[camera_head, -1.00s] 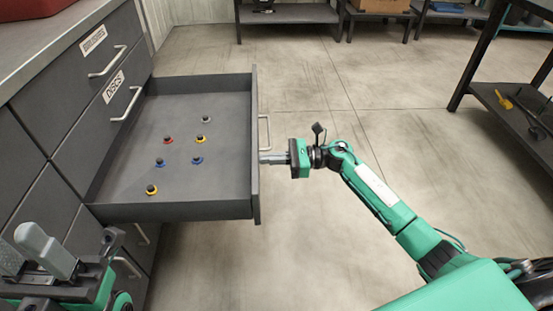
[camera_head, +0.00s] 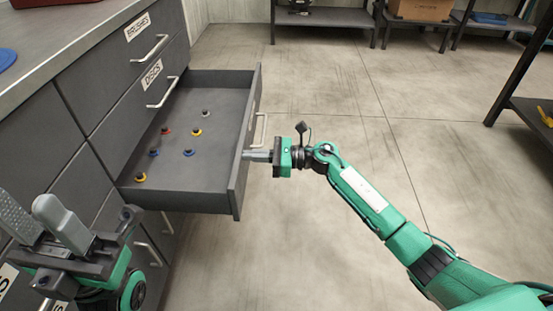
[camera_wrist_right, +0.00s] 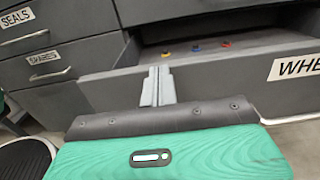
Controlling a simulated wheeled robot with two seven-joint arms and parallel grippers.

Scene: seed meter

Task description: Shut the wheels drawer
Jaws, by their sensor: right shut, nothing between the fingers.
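The wheels drawer (camera_head: 238,180) is a grey drawer standing part-way out of the cabinet. Several small wheels with coloured rims (camera_head: 190,152) lie on its floor. Its front also shows in the right wrist view (camera_wrist_right: 222,93), with a label (camera_wrist_right: 296,67) reading "WHE", the rest cut off. Its pale handle (camera_head: 260,128) is on the outer face. My right gripper (camera_head: 248,155) is shut and empty, its fingertips at the outside of the drawer front, beside the handle; it looks to be touching. My left gripper (camera_head: 40,218) is open and empty at the lower left, near the cabinet.
The grey cabinet (camera_head: 92,90) has closed drawers labelled "BRUSHES" (camera_head: 138,27) and "DISCS" (camera_head: 151,74). Low shelves (camera_head: 325,17) stand along the back, one with a cardboard box (camera_head: 420,9). A dark rack (camera_head: 528,112) is at the right. The concrete floor between is clear.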

